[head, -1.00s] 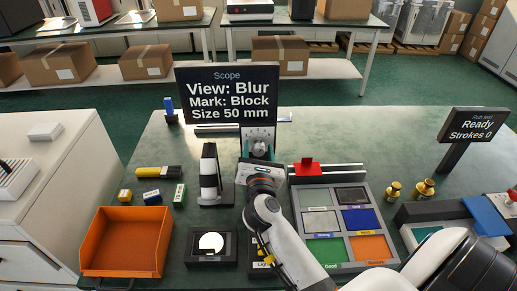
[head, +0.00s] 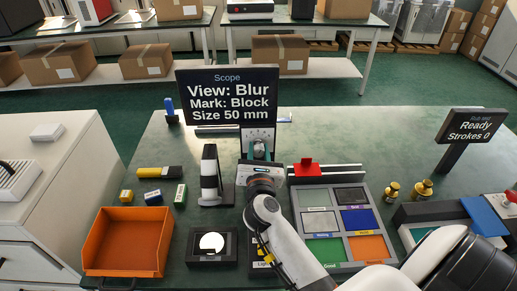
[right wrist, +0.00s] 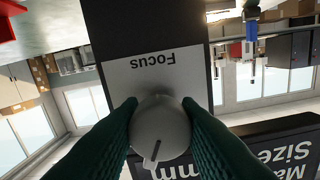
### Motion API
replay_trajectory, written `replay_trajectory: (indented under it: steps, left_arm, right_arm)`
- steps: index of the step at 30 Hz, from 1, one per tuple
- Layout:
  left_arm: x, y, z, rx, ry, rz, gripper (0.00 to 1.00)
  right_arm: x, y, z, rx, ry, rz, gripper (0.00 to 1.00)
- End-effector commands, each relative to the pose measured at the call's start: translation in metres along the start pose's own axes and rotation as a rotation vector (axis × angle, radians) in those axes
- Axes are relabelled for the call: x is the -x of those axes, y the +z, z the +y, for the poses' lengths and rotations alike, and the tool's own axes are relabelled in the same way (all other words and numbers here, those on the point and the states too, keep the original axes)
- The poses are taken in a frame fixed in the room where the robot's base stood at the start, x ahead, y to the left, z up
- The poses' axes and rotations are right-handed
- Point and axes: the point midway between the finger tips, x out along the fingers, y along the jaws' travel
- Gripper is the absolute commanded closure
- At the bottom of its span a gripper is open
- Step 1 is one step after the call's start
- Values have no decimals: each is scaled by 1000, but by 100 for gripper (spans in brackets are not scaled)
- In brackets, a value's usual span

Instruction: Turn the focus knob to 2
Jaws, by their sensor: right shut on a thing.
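The focus knob (right wrist: 160,125) is a round grey-white knob on a pale plate marked "Focus" (right wrist: 153,72), which appears upside down in the right wrist view. Its pointer line points down and slightly left in that view. My right gripper (head: 260,151) is shut on the knob, one dark green finger on each side. The scale numbers are hidden or too small to read. The scope screen (head: 228,97) above reads "View: Blur", "Mark: Block", "Size 50 mm". My left gripper is not in view.
A black and white post (head: 210,178) stands left of my right gripper. A red block (head: 306,168) on a rail and a grey tray (head: 283,227) with coloured compartments are to its right. An orange bin (head: 128,236) is at the front left. A "Ready, Strokes 0" sign (head: 472,126) stands right.

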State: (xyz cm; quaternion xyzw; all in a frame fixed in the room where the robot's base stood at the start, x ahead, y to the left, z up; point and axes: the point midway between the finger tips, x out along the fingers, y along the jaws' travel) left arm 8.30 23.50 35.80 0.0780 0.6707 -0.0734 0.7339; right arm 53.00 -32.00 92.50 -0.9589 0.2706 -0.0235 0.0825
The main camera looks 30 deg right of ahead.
Motion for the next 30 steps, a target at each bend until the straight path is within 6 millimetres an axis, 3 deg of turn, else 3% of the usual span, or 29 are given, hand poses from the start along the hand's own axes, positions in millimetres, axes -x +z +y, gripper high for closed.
replay_trajectory:
  steps: [18,30]
  left_arm:
    - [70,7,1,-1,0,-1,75]
    - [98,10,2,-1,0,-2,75]
  right_arm:
    - [0,-4,0,542,0,-5,93]
    - [0,-2,0,838,-2,-3,93]
